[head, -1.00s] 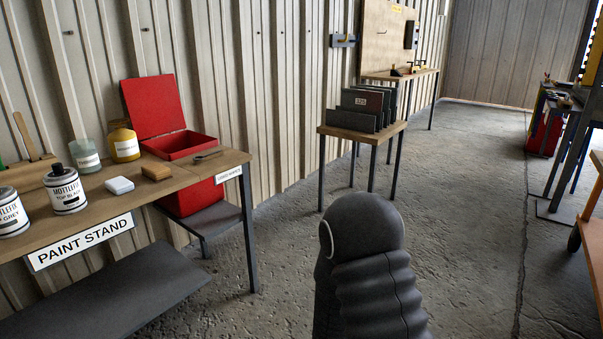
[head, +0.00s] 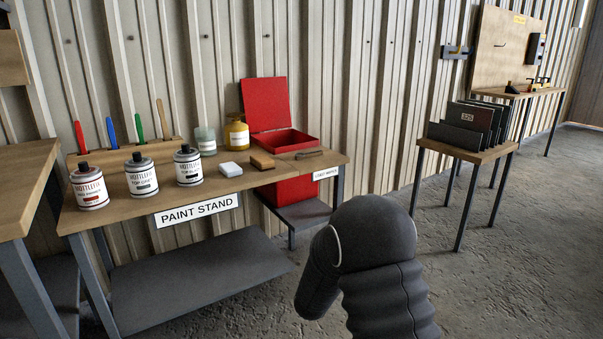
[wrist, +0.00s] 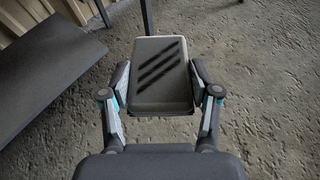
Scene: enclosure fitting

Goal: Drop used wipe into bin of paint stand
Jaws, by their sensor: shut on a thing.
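The used wipe (wrist: 158,80) is a grey, flat, rounded block shape with dark diagonal smears. My gripper (wrist: 160,92) is shut on it, one finger at each side, above the concrete floor in the wrist view. In the head view the gripper and wipe are hidden; only my dark arm shows. The paint stand (head: 196,210) is a wooden-topped table at left centre. Its red bin (head: 288,191) is set into the right end, with its red lid (head: 265,104) raised at the back. A small label (head: 325,174) beside it is hard to read.
Several paint cans (head: 142,176), a white block (head: 232,169), a brown block (head: 262,160), jars and a grey tool (head: 309,154) stand or lie on the top. A lower grey shelf (head: 195,283) juts out below. A rack table (head: 468,151) is at right. Floor between is clear.

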